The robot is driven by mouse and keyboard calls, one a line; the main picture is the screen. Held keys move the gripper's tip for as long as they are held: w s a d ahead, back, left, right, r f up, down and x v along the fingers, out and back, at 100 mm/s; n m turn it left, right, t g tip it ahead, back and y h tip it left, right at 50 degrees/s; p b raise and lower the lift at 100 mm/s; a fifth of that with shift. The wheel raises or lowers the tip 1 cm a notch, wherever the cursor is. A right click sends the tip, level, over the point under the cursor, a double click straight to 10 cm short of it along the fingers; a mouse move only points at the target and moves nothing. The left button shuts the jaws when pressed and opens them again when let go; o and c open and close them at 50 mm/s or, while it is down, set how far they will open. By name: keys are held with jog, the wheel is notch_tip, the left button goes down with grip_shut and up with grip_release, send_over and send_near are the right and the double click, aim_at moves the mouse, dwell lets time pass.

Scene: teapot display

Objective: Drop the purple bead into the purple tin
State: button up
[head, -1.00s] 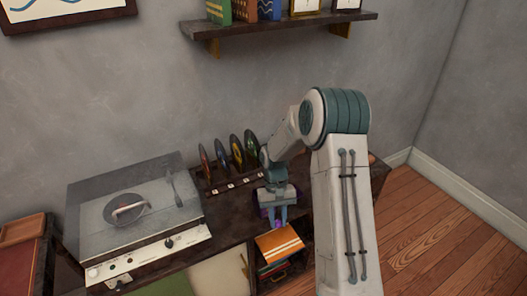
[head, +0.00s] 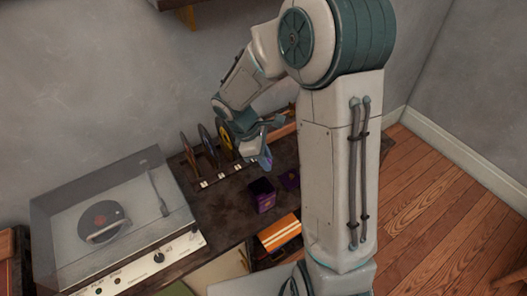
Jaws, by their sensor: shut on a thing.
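The purple tin (head: 262,197) stands on the dark cabinet top, right of the record player. It looks like a small square box, dark on its upper side. Another dark purple piece (head: 290,180) lies just right of it, partly hidden by my arm; I cannot tell whether it is a lid or a second box. My gripper (head: 266,162) is above and behind the tin, apart from it, and shut. A small bluish-purple patch shows at its fingertips, which fits the purple bead, but it is too small to make out clearly.
A record player (head: 110,220) with a clear cover fills the left of the cabinet. A rack of upright records (head: 207,150) stands behind the tin. An orange striped sleeve (head: 279,233) sits in the cubby below the front edge. My arm hides the right end.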

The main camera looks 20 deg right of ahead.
notch_tip(320, 180, down, 6)
jog(key=b, duration=0.4)
jog(key=shift+r, duration=0.2)
jog(key=o, duration=1)
jog(key=shift+o, duration=0.2)
jog(key=v, duration=1.4)
jog(key=shift+s, duration=0.15)
